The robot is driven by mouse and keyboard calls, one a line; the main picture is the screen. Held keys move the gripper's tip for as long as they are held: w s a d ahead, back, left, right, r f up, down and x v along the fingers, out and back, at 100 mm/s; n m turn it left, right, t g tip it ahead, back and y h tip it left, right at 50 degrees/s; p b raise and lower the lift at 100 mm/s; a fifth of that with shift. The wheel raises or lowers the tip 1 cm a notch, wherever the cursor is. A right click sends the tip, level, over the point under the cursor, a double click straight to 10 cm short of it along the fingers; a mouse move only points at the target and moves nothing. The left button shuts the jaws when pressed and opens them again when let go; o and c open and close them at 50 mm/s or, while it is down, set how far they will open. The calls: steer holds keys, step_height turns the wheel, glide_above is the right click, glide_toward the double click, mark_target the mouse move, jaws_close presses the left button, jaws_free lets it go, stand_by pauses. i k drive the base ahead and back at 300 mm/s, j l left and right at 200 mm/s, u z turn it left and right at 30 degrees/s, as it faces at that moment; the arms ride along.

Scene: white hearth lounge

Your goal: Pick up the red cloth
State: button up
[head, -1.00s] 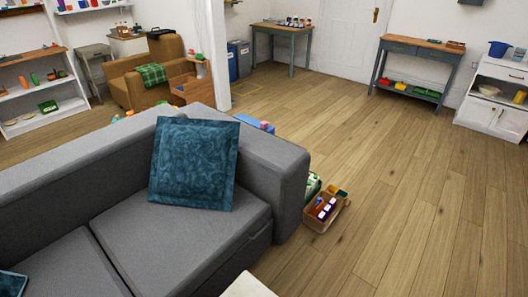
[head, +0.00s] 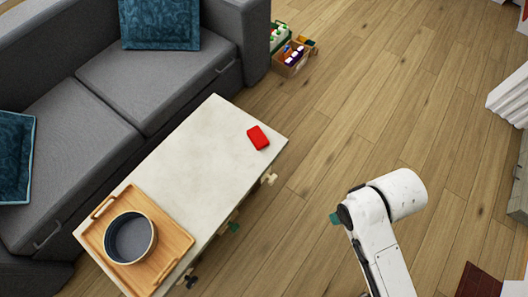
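A small red cloth (head: 258,138), folded into a compact block, lies flat on the white top of a low table (head: 190,150), close to its far right corner. Nothing touches or covers it. A white part of my arm shows at the lower right, over the floor and apart from the table. My gripper's fingers cannot be made out in the head view.
A wooden tray (head: 172,222) with a dark round bowl (head: 130,238) stands at the table's near left end. A grey sofa (head: 150,75) borders the table's left side. A box of bottles (head: 292,60) sits beyond. The wooden floor (head: 330,140) right of the table is open.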

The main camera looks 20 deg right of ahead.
mark_target(257, 137)
steer(key=i+j+z, duration=0.1)
steer(key=i, duration=0.35)
steer(key=i+j+z, duration=0.1)
steer(key=i+j, duration=0.25)
steer(key=i, duration=0.1)
